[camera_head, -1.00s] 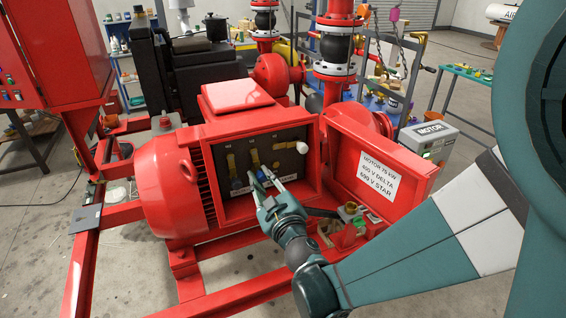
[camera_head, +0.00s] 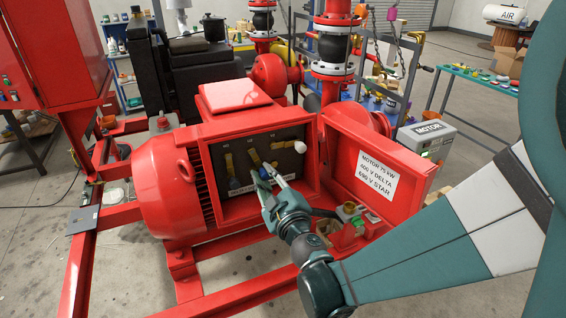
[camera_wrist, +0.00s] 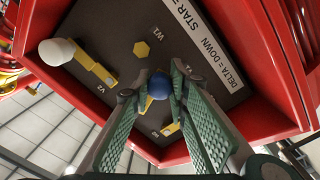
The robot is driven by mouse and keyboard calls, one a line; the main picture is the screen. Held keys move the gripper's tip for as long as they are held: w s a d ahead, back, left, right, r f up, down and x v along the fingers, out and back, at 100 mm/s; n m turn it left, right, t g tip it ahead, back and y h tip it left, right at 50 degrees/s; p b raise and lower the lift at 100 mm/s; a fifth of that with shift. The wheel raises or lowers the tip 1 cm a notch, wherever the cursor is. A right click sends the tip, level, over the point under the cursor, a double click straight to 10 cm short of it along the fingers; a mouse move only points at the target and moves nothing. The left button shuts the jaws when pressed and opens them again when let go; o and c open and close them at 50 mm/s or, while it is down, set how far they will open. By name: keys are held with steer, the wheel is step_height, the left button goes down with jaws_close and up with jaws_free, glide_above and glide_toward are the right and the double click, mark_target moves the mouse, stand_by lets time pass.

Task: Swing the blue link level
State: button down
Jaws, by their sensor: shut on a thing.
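The blue link's round blue knob (camera_wrist: 159,86) sits between my fingertips in the wrist view, and my gripper (camera_wrist: 160,88) is shut on it. Its brass bar (camera_wrist: 146,103) is mostly hidden by the fingers. In the head view my gripper (camera_head: 265,175) reaches into the open red terminal box (camera_head: 316,180). The middle brass link (camera_head: 254,157) there slants down to the right towards my fingertips, not level. The link with the white knob (camera_head: 300,146) lies nearly level at the upper right.
The terminal box's red rim surrounds the dark panel closely. Its open cover (camera_head: 376,170) stands to the right, carrying a motor label. Small parts lie in a tray (camera_head: 345,220) below the cover. A lettered strip (camera_wrist: 209,43) runs along the panel's edge.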

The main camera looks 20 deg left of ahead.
steer(key=shift+w+d+r+n, duration=0.3)
steer(key=shift+w+d+n, duration=0.2)
steer(key=shift+n, duration=0.6)
steer(key=n, duration=0.1)
steer(key=w+d+r+n, duration=0.1)
steer(key=shift+n, duration=0.4)
steer(key=n, duration=0.1)
steer(key=r+n, duration=0.1)
steer(key=shift+w+d+r+n, duration=0.2)
steer(key=shift+w+d+n, duration=0.15)
steer(key=shift+n, duration=0.05)
steer(key=shift+w+d+r+n+p, duration=0.2)
steer(key=shift+r+n, duration=0.3)
steer(key=shift+n, duration=0.4)
steer(key=shift+w+d+r+n+p, duration=0.15)
steer(key=shift+r+n, duration=0.3)
steer(key=shift+n, duration=0.45)
steer(key=shift+s+a+y, duration=0.1)
steer(key=shift+y, duration=0.2)
steer(key=c, duration=2.2)
jaws_free()
steer(key=shift+o, duration=0.2)
steer(key=shift+s, duration=0.1)
